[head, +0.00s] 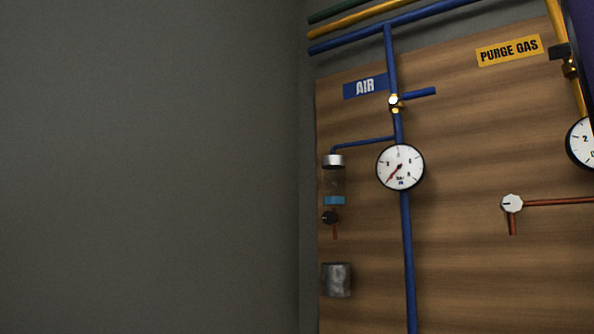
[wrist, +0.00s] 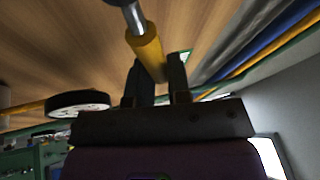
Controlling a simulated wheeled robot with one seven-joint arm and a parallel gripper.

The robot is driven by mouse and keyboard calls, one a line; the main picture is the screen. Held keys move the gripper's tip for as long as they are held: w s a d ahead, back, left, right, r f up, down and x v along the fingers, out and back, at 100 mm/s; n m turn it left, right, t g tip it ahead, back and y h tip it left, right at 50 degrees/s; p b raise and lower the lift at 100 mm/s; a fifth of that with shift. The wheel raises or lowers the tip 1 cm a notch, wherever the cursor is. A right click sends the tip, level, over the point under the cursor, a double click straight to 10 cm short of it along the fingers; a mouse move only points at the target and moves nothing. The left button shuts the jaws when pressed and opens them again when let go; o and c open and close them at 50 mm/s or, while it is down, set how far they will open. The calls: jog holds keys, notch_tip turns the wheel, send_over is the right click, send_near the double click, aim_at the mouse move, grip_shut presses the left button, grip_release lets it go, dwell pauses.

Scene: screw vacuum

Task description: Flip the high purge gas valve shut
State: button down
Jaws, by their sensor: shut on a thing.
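The purge gas valve (head: 570,68) is a small brass body on the yellow pipe at the right edge of the head view, partly covered by my dark gripper (head: 560,52). In the wrist view, a thick yellow handle (wrist: 147,52) with a metal end at the top of the picture runs down between the two dark fingers of my gripper (wrist: 159,78). The fingers are shut on this handle, near its lower end. The handle's lower tip is hidden by the fingers.
A yellow PURGE GAS label (head: 509,50) is left of the valve. A round gauge (head: 581,143) sits just below it, also in the wrist view (wrist: 78,103). The air valve with its blue handle (head: 419,93) is farther left. Bare wooden board (head: 470,130) lies between.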

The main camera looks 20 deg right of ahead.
jog(key=shift+s+d+f+m+g+y, duration=0.15)
jog(key=shift+f+m+g, duration=0.3)
jog(key=shift+m, duration=0.4)
jog(key=shift+w+a+f+m+g+y, duration=0.2)
jog(key=shift+f+m, duration=0.3)
jog(key=shift+m, duration=0.35)
jog(key=shift+f+g, duration=0.1)
jog(key=shift+g, duration=0.15)
jog(key=c, duration=1.1)
grip_release()
